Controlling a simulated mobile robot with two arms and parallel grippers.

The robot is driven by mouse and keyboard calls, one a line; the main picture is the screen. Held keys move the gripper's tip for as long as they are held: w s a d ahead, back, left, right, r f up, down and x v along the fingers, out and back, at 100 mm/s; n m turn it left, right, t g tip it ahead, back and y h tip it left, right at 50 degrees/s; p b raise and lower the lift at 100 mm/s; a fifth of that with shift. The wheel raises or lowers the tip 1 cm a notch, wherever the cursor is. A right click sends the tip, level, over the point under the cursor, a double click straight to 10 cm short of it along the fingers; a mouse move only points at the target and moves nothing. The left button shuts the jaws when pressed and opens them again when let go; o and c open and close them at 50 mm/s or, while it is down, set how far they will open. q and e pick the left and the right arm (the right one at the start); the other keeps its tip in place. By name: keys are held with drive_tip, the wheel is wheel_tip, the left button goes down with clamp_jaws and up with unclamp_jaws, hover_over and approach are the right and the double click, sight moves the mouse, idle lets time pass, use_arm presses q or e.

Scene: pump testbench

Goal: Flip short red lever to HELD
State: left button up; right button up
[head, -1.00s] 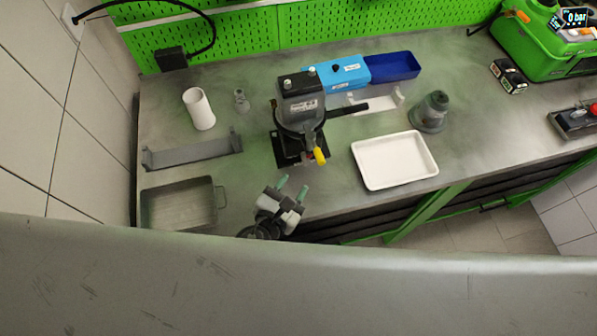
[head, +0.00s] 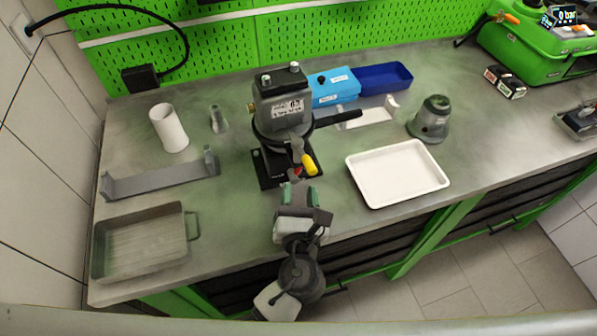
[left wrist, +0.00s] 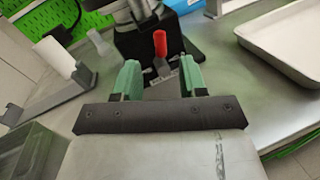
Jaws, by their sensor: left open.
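The pump (head: 283,102) stands on the bench on a black base plate (head: 270,172). Its short red lever (head: 297,172) is small and partly hidden in the head view, beside a yellow-ended lever (head: 309,163). In the left wrist view the red lever (left wrist: 160,44) stands about upright, ahead of and between my fingers. My left gripper (head: 299,195) is open and empty at the front of the pump base. Its green fingers also show in the left wrist view (left wrist: 160,78), apart from the lever as far as I can see. I cannot read any HELD mark. My right gripper is not in view.
A white tray (head: 400,197) lies right of the pump and a grey tray (head: 142,265) at the front left. A grey bracket (head: 160,182) and a white cylinder (head: 169,128) stand left. The pump's black handle (head: 338,118) sticks out right. Blue bins (head: 383,88) are behind.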

sight(299, 171)
use_arm(q)
drive_tip(key=w, duration=0.5)
